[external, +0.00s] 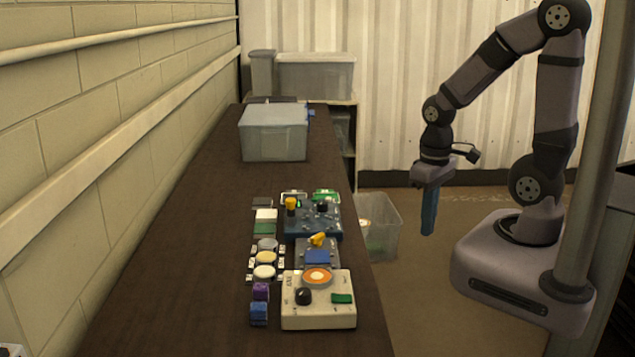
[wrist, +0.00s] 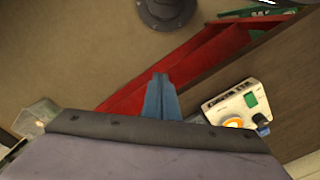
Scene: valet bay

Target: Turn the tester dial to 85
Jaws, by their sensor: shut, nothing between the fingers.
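A cream control box (external: 318,315) sits near the front right of the brown bench, with a black dial (external: 304,296), an orange-and-white disc (external: 317,277) and a green patch (external: 341,298) on top. Behind it is a blue box (external: 326,232) with a yellow knob (external: 291,206) and a black knob (external: 322,205). I cannot tell which box is the tester, and dial numbers are too small to read. My gripper (external: 428,233) is shut and empty, pointing down right of the bench, apart from both boxes. The wrist view shows its blue fingers (wrist: 160,82) and the cream box (wrist: 231,103).
A smaller unit (external: 318,258) with a yellow handle lies between the boxes. Coloured pieces and round discs (external: 265,257) line their left. A grey lidded bin (external: 273,140) stands farther back. A clear bin (external: 379,228) is on the floor beside the bench. The bench's left side is clear.

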